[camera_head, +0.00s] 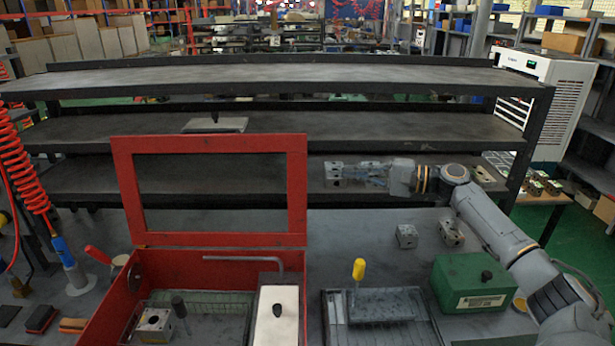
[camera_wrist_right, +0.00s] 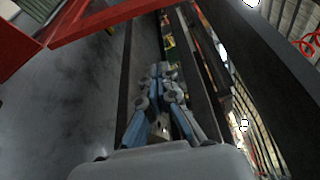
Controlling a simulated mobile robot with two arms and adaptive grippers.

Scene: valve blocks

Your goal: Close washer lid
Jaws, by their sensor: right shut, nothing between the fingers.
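The red washer (camera_head: 170,255) stands at the left front of the table. Its red lid (camera_head: 208,143), a frame with a large window, stands open and roughly upright at the back edge. In the right wrist view a red part of the lid (camera_wrist_right: 110,20) crosses the top left. My right gripper (camera_head: 350,172) is shut and empty. It points left, to the right of the lid and apart from it in the picture. Its fingers also show in the right wrist view (camera_wrist_right: 160,70). My left gripper is not in view.
A metal block (camera_head: 155,325) sits inside the washer. To the right are a tray with a yellow-handled tool (camera_head: 358,269), a green box (camera_head: 474,284) and two metal blocks (camera_head: 407,236). A dark shelf rack (camera_head: 270,75) stands behind. The table between lid and blocks is clear.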

